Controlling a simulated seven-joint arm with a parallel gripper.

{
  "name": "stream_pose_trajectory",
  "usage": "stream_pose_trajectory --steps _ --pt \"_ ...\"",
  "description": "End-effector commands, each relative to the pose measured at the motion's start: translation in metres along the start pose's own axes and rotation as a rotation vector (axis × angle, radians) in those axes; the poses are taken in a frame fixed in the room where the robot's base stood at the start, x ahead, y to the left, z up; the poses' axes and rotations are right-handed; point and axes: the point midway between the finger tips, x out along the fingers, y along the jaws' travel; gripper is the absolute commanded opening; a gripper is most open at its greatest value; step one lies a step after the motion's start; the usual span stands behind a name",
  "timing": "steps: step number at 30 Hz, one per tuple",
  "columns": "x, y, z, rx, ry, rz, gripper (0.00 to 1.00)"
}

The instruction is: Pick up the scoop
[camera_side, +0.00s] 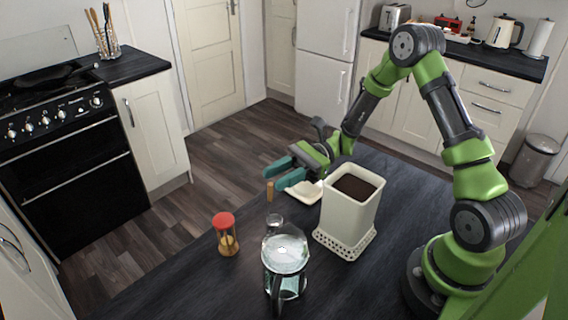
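My gripper (276,178) has teal fingers that point left, low over the dark table. The fingers are apart, with a gap between them. A short wooden handle (269,193), likely the scoop's, shows just below and left of the fingertips. I cannot tell whether it touches a finger. The scoop's bowl is not clearly seen. A white shallow dish (308,193) lies under the gripper, partly hidden by the fingers. A white square canister (343,222) with dark brown contents stands just right of the dish, on a perforated white base (357,244).
A glass press or jug (286,262) stands at the table's front, with a small clear cup (274,220) behind it. The tabletop (180,275) is clear at front left. A black stove (65,150) stands further left.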

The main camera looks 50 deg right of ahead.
Motion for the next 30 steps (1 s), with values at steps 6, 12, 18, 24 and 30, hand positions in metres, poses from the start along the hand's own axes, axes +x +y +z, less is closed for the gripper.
stream_pose_trajectory --steps 6,12,18,24,30 --pt "0.001 0.004 -0.041 0.004 0.001 0.002 0.35" --pt "0.028 0.004 -0.038 -0.002 0.002 0.003 0.35" --pt "0.03 0.003 -0.037 -0.001 0.002 0.001 0.35" --pt "0.03 0.003 -0.037 -0.001 0.002 0.002 0.17" --pt "0.03 0.003 -0.037 -0.001 0.002 0.002 0.0"
